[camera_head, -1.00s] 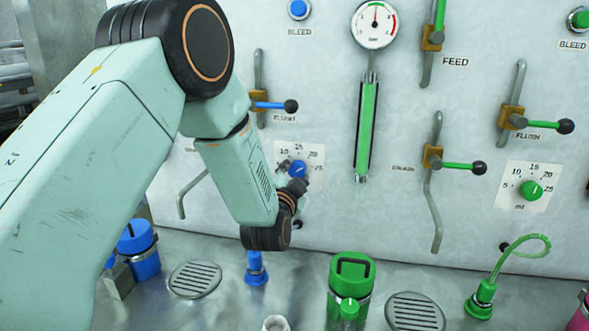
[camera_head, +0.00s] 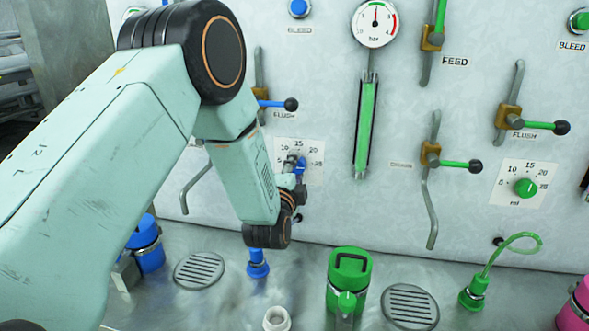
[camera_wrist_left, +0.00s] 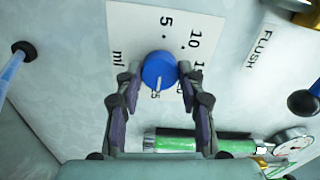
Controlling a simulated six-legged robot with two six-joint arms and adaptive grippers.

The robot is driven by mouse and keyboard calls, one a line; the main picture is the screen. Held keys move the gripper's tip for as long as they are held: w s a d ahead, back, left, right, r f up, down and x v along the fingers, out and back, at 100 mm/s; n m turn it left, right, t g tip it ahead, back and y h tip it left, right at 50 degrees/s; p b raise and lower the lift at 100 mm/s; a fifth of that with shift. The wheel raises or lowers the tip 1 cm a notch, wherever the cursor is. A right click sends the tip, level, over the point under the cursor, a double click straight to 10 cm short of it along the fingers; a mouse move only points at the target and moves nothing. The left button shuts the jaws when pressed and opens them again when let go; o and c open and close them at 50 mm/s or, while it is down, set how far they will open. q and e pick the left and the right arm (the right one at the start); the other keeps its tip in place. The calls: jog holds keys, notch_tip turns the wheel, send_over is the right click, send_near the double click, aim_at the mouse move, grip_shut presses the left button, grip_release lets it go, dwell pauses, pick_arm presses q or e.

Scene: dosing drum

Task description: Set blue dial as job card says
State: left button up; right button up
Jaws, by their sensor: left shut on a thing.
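The blue dial (camera_head: 300,166) sits on a white scale plate (camera_head: 314,150) on the panel, partly hidden by my left gripper in the head view. In the left wrist view the blue dial (camera_wrist_left: 158,70) stands between the fingertips of my left gripper (camera_wrist_left: 156,76), which is shut on its sides. Its white mark points towards 25 on the scale. The 5 and 10 are readable there; a finger covers part of the scale on the right. I see no job card in these frames. My right gripper is not in view.
A blue-handled FLUSH lever (camera_head: 278,104) is above the dial. A green dial (camera_head: 526,188), green levers and a pressure gauge (camera_head: 376,24) are further right. On the bench below stand a blue fitting (camera_head: 257,264), a green canister (camera_head: 349,280) and drain grilles (camera_head: 199,270).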

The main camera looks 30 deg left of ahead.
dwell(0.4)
pick_arm(q)
jog(key=o, duration=1.2)
jog(key=shift+d, duration=0.1)
jog(key=v, duration=1.2)
